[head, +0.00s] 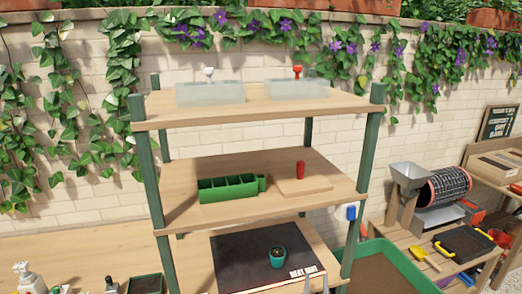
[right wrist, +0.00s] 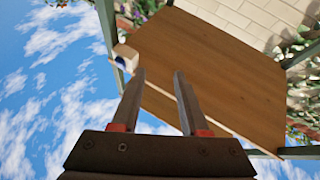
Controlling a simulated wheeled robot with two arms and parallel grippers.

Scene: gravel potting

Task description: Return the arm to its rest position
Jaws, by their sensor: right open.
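My right gripper (head: 317,280) shows only as two pale fingertips at the bottom edge of the head view, in front of the lower shelf's front right part. In the right wrist view its two fingers (right wrist: 160,76) stand apart with nothing between them. Beyond them is a wooden board (right wrist: 215,75) of the shelf unit, with sky to the left. My left gripper is in neither view. A teal pot (head: 278,257) stands on a dark mat (head: 240,263) on the lower shelf, left of the right fingertips.
The shelf unit has green posts (head: 148,190). Its middle shelf (head: 190,217) holds a green tray (head: 228,189) and a wooden board (head: 300,185) with a red object. Two translucent bins (head: 210,93) stand on top. A side bench at right holds a hopper (head: 408,175) and yellow-black tray (head: 464,243).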

